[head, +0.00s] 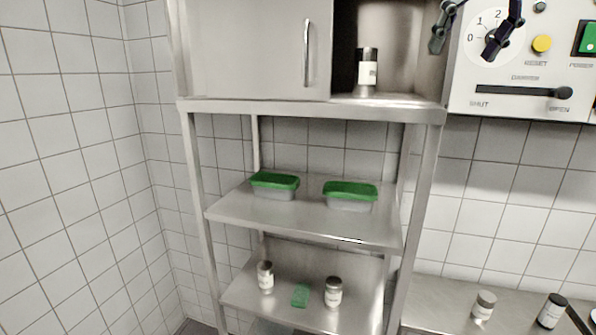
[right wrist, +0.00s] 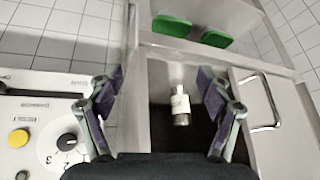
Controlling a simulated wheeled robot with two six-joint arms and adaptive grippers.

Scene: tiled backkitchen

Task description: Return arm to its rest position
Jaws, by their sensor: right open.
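My right gripper (head: 463,45) shows at the top right of the head view, in front of the control panel and the open cabinet's right edge. Its two fingers are spread and nothing is between them. In the right wrist view the open fingers (right wrist: 159,85) frame a bottle (right wrist: 181,104) with a dark part and a white label, which stands apart from them. In the head view this bottle (head: 367,72) stands upright in the open right part of the cabinet. My left gripper is not in view.
A control panel (head: 515,70) with a dial, buttons and slider is right of the cabinet. The cabinet's door (head: 255,45) covers its left part. Below, a shelf (head: 300,220) bears two green-lidded containers (head: 350,195). Lower down are jars (head: 333,291) and a green item (head: 299,295).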

